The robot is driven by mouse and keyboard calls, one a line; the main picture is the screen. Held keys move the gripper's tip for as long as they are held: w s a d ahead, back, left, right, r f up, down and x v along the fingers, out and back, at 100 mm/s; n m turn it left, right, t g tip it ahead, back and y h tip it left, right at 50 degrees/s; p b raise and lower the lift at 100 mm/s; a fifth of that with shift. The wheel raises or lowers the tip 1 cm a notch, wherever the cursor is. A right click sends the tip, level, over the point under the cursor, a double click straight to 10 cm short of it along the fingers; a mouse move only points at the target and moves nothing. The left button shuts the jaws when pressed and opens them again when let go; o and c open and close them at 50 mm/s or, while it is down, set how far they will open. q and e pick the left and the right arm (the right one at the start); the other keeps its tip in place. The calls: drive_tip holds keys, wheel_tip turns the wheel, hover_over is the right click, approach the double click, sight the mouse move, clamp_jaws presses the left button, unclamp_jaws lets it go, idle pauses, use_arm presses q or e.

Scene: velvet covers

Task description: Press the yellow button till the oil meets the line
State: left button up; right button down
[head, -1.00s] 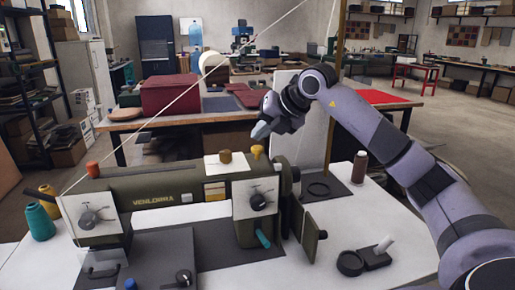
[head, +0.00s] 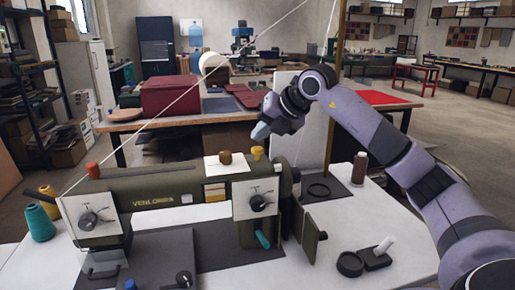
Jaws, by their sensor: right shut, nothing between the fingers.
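The yellow button (head: 257,152) stands on top of the olive sewing machine (head: 150,187), toward its right end. A small window (head: 215,192) with pale and amber bands sits on the machine's front; its oil level and line are too small to tell. My right gripper (head: 261,132) is shut and empty, its tip just above the yellow button. A small gap seems to show between them. My left gripper is not in view.
A pale thread crosses the view diagonally.

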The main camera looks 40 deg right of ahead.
sight(261, 148)
idle(0.6)
drive_tip(key=shift+f+b, duration=0.3)
drive_tip(key=shift+f, duration=0.15)
drive_tip(key=shift+f+b, duration=0.7)
drive_tip(key=shift+f, duration=0.2)
idle(0.7)
drive_tip(key=shift+r, duration=0.1)
drive_tip(key=shift+r+p, duration=1.15)
drive_tip(key=shift+p, duration=0.05)
wheel_tip(261, 148, up, 5)
drive_tip(key=p, duration=0.5)
drive_tip(key=shift+r, duration=0.15)
idle(0.4)
